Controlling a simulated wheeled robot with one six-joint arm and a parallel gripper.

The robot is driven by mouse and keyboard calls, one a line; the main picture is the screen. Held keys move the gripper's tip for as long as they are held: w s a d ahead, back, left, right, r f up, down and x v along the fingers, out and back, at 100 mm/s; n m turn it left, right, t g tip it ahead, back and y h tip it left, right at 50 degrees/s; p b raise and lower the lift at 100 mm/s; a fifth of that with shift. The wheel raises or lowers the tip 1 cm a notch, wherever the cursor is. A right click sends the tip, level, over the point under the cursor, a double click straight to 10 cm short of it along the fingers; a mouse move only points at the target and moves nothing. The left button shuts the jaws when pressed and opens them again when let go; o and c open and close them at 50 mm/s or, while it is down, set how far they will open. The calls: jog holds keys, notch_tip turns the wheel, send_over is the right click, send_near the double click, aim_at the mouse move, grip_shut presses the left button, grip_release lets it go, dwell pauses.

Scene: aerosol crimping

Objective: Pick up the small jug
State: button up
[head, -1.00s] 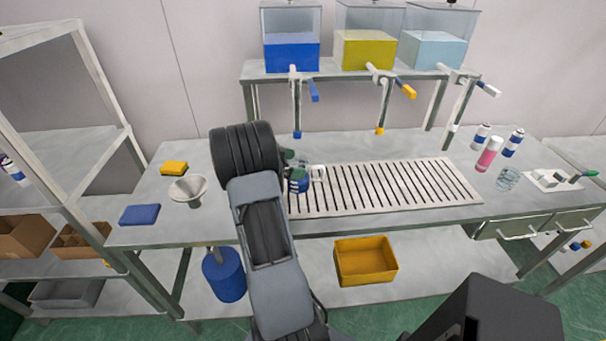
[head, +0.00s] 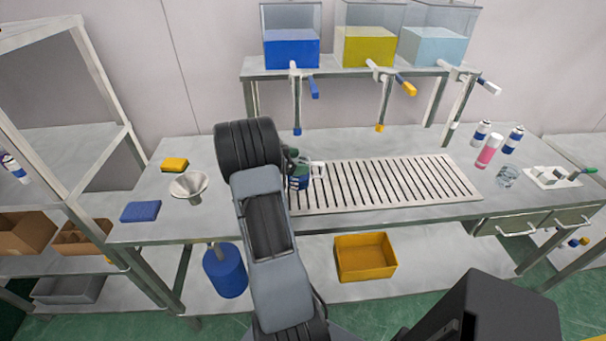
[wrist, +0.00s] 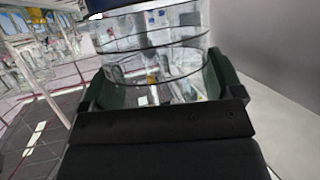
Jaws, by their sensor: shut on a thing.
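The small jug (head: 303,182) is at the left end of the slotted drain tray (head: 400,186), partly hidden behind my arm in the head view. It has blue in its lower part and a white handle on its right side. In the wrist view the clear, ringed wall of the jug (wrist: 155,50) fills the space between the jaws. My gripper (wrist: 155,90) is shut on it, with one dark green finger on each side. In the head view the fingers of my gripper (head: 291,168) reach the jug's left side. I cannot tell whether its base touches the tray.
Three tanks with blue (head: 291,50), yellow (head: 363,50) and pale blue (head: 431,48) liquid stand on a rack, their taps hanging over the bench. A funnel (head: 189,187) and sponges are at left. Spray cans (head: 488,150) and a glass (head: 507,177) are at right.

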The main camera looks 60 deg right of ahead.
jog(key=shift+c, duration=0.5)
jog(key=shift+r, duration=0.15)
